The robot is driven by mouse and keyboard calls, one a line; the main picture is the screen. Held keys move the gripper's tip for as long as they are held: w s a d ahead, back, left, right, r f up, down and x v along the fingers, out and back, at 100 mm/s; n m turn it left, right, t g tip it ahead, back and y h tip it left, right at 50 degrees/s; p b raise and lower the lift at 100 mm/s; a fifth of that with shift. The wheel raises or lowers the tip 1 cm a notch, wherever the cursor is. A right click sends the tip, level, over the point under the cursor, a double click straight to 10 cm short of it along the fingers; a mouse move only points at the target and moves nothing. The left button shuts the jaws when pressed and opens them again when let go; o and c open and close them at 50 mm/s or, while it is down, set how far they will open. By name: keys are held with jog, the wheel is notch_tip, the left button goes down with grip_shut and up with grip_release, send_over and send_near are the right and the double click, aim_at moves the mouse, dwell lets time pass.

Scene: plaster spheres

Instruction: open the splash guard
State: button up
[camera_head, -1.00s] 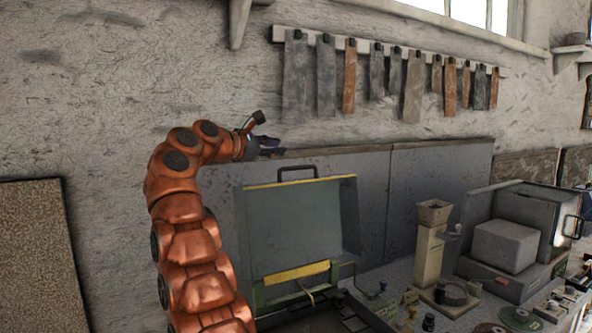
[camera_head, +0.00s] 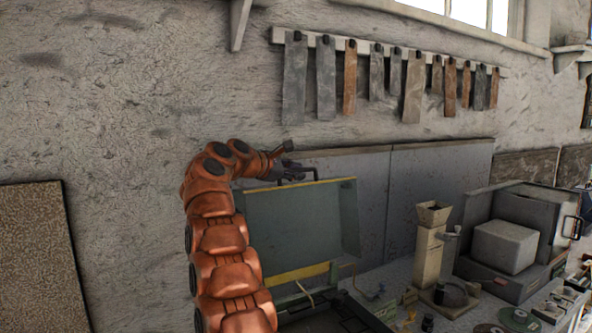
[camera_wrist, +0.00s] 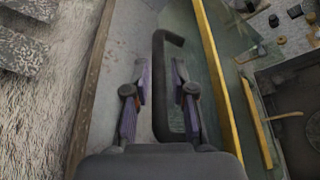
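The splash guard (camera_head: 300,225) is a grey-green hinged cover with a yellow top edge, standing raised and upright at the back of a machine. Its dark handle (camera_head: 315,174) is on the top edge, partly hidden by my gripper (camera_head: 290,170) in the head view. In the wrist view, the handle (camera_wrist: 159,90) is a dark bracket whose long bar lies between the two fingers of my gripper (camera_wrist: 160,78). The fingers are open, with a gap on each side of the bar. The guard's yellow edge (camera_wrist: 222,85) runs to the right of them.
Wall panels (camera_head: 440,185) stand close behind the guard. A beige column with a funnel (camera_head: 431,240) and an open box holding a pale block (camera_head: 505,245) stand on the bench to the right. Tools hang from a wall rail (camera_head: 400,55). Air above the bench is clear.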

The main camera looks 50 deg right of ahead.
jog(key=shift+d, duration=0.2)
grip_shut()
dwell(0.5)
